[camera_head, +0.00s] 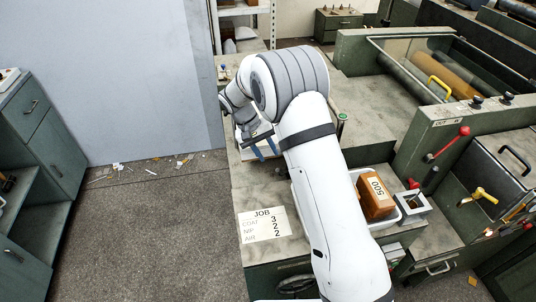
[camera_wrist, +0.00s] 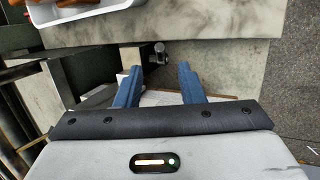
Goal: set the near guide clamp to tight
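My gripper (camera_wrist: 162,72) is open, with its two blue fingers apart and nothing held between them. In the head view my gripper (camera_head: 264,150) is low over the left side of the bench, partly hidden by my arm. In the wrist view a small dark metal fitting (camera_wrist: 160,52) stands just beyond the fingertips, roughly in line with the gap between them; I see no contact. It may be the near guide clamp, but I cannot tell for sure. Its setting is too small to read.
A white tray (camera_head: 359,176) holds a brown block marked 500 (camera_head: 375,195). A job card (camera_head: 264,226) lies on the bench. The machine at right has a red-knobbed lever (camera_head: 450,143) and a yellow handle (camera_head: 479,194). Open floor (camera_head: 150,230) lies left of the bench.

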